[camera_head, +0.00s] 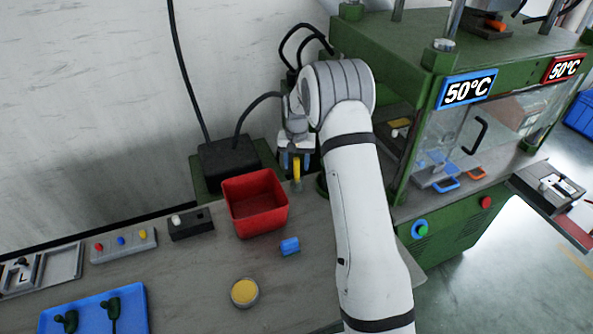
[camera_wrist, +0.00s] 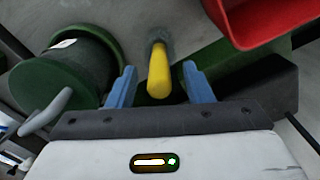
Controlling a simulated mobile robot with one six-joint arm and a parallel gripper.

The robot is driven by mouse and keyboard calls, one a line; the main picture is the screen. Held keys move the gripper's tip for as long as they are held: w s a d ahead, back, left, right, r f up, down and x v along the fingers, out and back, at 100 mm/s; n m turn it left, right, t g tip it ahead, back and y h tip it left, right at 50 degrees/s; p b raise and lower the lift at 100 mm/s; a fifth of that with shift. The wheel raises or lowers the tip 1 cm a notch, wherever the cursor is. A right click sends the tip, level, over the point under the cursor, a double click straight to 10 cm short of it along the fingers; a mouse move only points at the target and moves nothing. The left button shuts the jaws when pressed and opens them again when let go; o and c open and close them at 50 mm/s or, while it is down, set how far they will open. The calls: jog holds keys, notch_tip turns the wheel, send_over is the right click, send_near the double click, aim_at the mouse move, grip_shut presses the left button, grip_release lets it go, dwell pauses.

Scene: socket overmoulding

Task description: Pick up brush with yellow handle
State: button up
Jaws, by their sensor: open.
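The brush with the yellow handle (camera_head: 297,173) stands near the back of the table, just right of the red bin. In the wrist view its yellow handle (camera_wrist: 158,72) points toward me, with a grey part at its far end. My gripper (camera_head: 296,160) is at the brush. In the wrist view the blue fingers of my gripper (camera_wrist: 160,84) are open, one on each side of the handle, with a gap to both. The brush's lower end is hard to make out.
A red bin (camera_head: 254,204) stands close left of the brush. A black box (camera_head: 229,163) is behind it, and the green press (camera_head: 440,62) rises to the right. A blue block (camera_head: 290,246) and a round yellow-topped tin (camera_head: 244,292) lie in front.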

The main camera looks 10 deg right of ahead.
jog(key=shift+f, duration=0.95)
grip_shut()
